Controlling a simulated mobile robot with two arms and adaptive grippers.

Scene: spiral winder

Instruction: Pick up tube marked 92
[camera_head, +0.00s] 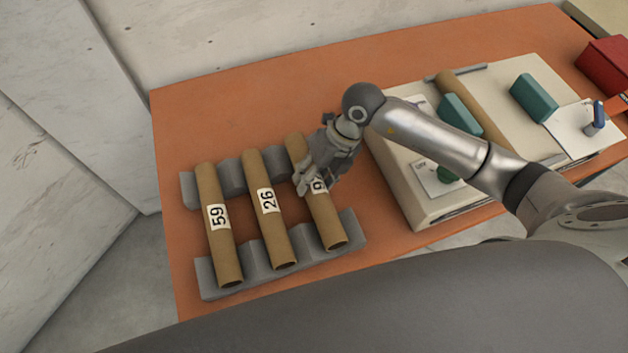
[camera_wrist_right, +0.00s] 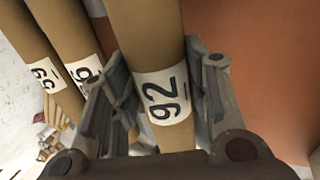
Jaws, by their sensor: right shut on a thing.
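The tube marked 92 (camera_head: 327,222) is a brown cardboard tube with a white label. It lies rightmost of the three tubes on the grey rack, and its label is partly hidden by my gripper in the head view. In the right wrist view the tube marked 92 (camera_wrist_right: 152,40) runs between the fingers, its label readable. My right gripper (camera_head: 313,184) is shut on this tube near its label; the fingers also show in the wrist view (camera_wrist_right: 160,100) on both sides of it. The tube appears to be still at rack level. My left gripper is not in view.
Tubes marked 59 (camera_head: 211,190) and 26 (camera_head: 259,177) lie to the left on the grey notched rack (camera_head: 208,281). A cream machine (camera_head: 395,168) with teal blocks and another tube stands right on the orange table (camera_head: 215,98). A red box (camera_head: 606,62) sits far right.

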